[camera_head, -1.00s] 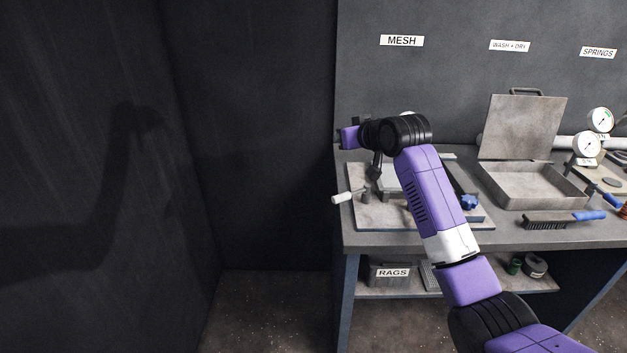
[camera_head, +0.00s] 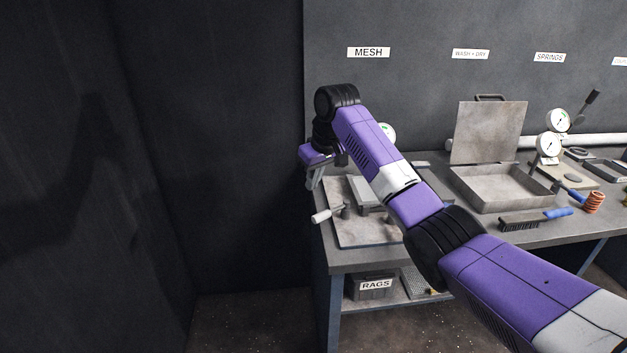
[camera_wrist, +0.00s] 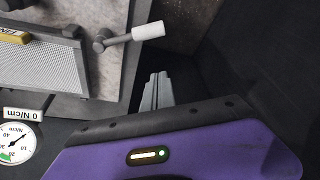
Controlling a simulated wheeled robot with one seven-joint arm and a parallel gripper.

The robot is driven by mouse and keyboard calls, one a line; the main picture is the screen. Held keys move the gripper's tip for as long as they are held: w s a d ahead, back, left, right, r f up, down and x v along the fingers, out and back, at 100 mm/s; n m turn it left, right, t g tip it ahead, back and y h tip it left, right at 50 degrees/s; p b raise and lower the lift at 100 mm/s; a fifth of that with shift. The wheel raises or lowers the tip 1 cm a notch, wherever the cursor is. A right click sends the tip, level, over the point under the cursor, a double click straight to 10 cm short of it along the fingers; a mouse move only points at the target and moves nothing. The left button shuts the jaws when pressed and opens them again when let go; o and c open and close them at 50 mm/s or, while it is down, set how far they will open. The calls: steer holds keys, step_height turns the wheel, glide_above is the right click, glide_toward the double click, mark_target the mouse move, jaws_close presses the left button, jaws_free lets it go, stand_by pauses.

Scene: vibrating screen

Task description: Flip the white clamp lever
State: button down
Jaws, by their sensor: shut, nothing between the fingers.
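The white clamp lever (camera_head: 326,215) sticks out to the left from a grey pivot post at the left edge of the mesh plate in the head view. In the wrist view the same white lever (camera_wrist: 148,31) points right from its grey pivot, past the plate's edge. My gripper (camera_head: 311,186) hangs just above and behind the lever in the head view, fingers downward. In the wrist view my gripper (camera_wrist: 157,78) shows its grey fingers together, empty and apart from the lever, beside the plate's edge.
The clamp base plate (camera_head: 350,233) lies on the bench's left end under the MESH sign (camera_head: 368,52). A dial gauge (camera_wrist: 14,142) stands near the plate. A metal tray (camera_head: 500,203) and a blue-handled brush (camera_head: 535,219) lie to the right. A dark wall is at left.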

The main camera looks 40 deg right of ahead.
step_height(320, 180, down, 7)
steer(key=s+p, duration=0.1)
steer(key=p, duration=0.1)
steer(key=shift+s, duration=0.3)
stand_by(0.3)
steer(key=shift+f, duration=0.1)
steer(key=shift+s, duration=0.1)
stand_by(0.3)
